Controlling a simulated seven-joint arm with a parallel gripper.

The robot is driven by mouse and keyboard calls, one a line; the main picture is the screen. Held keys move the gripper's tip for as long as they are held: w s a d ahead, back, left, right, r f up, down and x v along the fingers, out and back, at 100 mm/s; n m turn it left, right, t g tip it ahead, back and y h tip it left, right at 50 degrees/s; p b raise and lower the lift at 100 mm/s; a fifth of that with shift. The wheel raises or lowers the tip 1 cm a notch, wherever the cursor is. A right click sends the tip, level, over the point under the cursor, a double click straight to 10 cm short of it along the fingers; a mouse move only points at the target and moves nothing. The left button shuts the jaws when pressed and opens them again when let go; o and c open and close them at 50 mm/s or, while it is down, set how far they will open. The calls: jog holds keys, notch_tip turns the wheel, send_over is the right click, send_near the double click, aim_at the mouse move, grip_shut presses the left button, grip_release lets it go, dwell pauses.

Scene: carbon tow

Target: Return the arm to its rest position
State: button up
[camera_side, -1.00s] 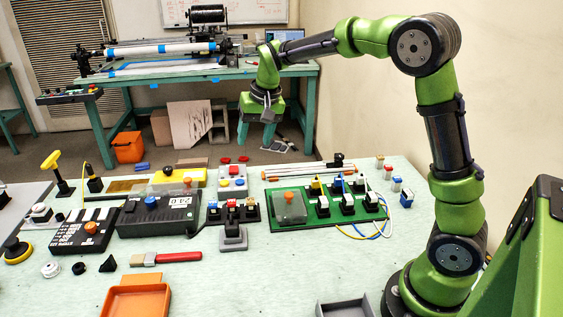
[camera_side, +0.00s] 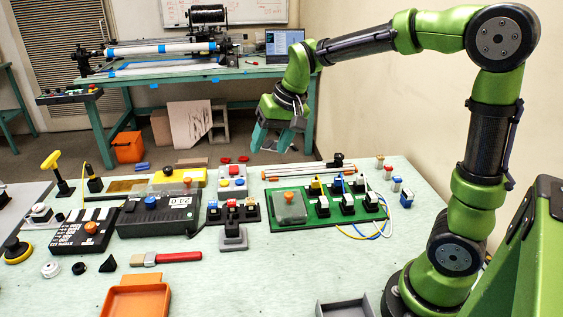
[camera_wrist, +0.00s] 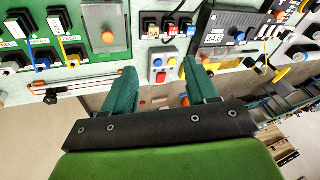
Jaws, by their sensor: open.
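My green arm stands at the right of the table in the side view, folded up and over. My gripper (camera_side: 271,140) hangs in the air above the far edge of the table, open and empty. Its two teal fingers point down. In the wrist view my gripper (camera_wrist: 158,90) shows both fingers spread apart with nothing between them.
A teal workbench (camera_side: 190,78) stands behind.

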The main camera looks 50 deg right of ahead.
jog(key=s+a+r+n+t, duration=0.1)
jog(key=s+a, duration=0.1)
jog(key=s, duration=0.6)
jog(key=s+a+r+n+t+y, duration=0.1)
jog(key=s+a+t, duration=0.1)
jog(key=s, duration=0.6)
jog(key=shift+s+a, duration=0.4)
jog(key=shift+a, duration=0.2)
